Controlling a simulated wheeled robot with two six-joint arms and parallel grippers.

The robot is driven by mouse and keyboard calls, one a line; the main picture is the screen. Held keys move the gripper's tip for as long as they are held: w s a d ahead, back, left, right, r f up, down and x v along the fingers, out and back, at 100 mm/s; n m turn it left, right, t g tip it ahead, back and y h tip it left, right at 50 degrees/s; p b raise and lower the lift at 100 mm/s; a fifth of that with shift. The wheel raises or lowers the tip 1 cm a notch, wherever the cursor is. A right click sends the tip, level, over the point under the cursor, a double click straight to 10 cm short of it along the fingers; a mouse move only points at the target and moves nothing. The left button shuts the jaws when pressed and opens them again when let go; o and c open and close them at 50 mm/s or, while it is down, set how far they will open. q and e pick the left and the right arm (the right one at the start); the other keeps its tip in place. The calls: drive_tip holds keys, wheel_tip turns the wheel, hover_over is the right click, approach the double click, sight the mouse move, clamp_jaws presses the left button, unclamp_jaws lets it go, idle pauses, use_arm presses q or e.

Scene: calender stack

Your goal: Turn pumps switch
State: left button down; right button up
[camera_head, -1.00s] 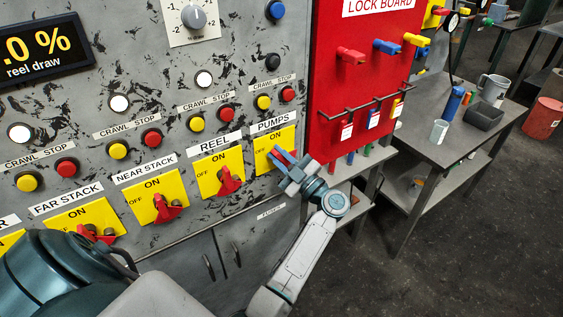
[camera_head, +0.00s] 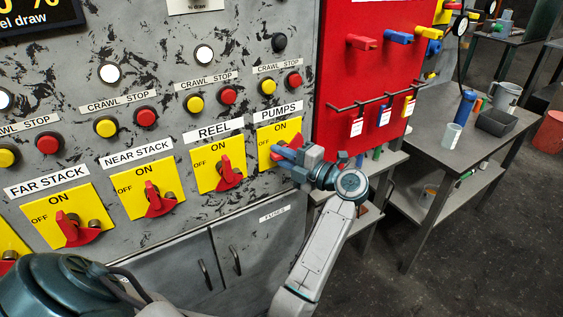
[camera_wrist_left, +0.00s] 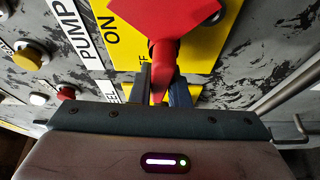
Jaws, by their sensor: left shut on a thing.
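The PUMPS switch is a yellow plate (camera_head: 266,134) marked ON and OFF, at the right end of the row in the head view. Its red handle (camera_wrist_left: 165,45) shows large in the left wrist view, with its narrow end between my fingers. My left gripper (camera_head: 285,153) is at this switch and shut on the red handle. In the head view the blue fingers hide most of the handle, so its exact angle is hard to tell there. My right gripper is not in view.
The REEL switch (camera_head: 229,173) and NEAR STACK switch (camera_head: 156,199) lie to the left. Yellow and red crawl/stop buttons (camera_head: 294,80) sit above. The red lock board (camera_head: 345,75) with a rail of tags is on the right. A grey table (camera_head: 425,150) holds cups and a tray.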

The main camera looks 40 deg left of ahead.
use_arm(q)
drive_tip(key=shift+n, duration=0.3)
drive_tip(key=shift+b, duration=0.3)
drive_tip(key=shift+w, duration=0.1)
drive_tip(key=shift+r, duration=0.1)
drive_tip(key=c, duration=1.4)
unclamp_jaws()
drive_tip(key=shift+a, duration=0.1)
drive_tip(key=shift+w+f, duration=0.1)
drive_tip(key=shift+f, duration=0.1)
